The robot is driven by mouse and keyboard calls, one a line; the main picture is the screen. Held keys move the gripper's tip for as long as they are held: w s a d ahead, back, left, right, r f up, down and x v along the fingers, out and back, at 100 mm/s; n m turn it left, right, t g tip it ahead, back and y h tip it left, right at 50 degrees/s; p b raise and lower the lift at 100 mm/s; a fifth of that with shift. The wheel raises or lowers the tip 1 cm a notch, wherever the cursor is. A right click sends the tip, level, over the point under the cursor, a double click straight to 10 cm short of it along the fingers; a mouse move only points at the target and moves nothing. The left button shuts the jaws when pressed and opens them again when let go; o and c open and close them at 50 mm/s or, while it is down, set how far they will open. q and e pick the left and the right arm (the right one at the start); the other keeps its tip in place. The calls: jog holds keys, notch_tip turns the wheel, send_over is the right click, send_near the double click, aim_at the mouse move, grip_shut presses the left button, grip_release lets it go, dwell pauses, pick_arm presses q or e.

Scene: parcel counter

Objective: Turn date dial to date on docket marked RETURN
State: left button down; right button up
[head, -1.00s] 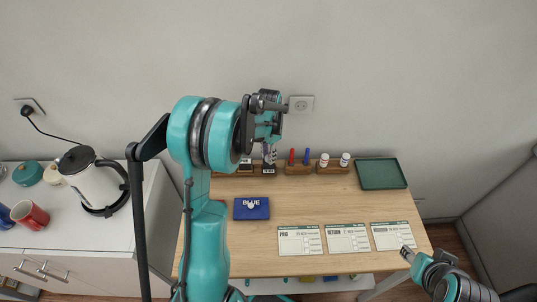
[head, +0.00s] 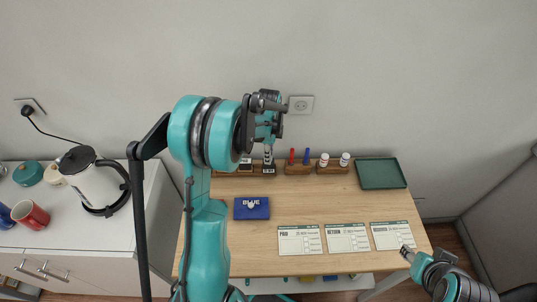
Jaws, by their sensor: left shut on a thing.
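The docket marked RETURN (head: 347,239) lies flat on the wooden counter, in the middle of a row of three; its date is too small to read. A date stamp (head: 268,168) stands upright at the back of the counter, with a dark base and a striped upper part. My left gripper (head: 268,139) is above it, shut on the stamp's upper part, most likely its dial; the arm hides much of it and the dial's setting cannot be read. My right gripper (head: 405,251) is at the counter's front right, by the right docket; its fingers are too small to judge.
A docket apparently marked PAID (head: 300,241) and another docket (head: 392,236) flank RETURN. A blue ink pad (head: 251,208) lies left. Wooden holders with markers (head: 298,168) and small bottles (head: 333,168) stand behind. A green tray (head: 381,173) is back right. The counter's middle is clear.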

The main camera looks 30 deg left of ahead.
pick_arm(q)
jog(key=shift+m, duration=0.5)
jog(key=c, duration=1.3)
grip_release()
jog(key=shift+r, duration=0.1)
notch_tip(320, 180, up, 12)
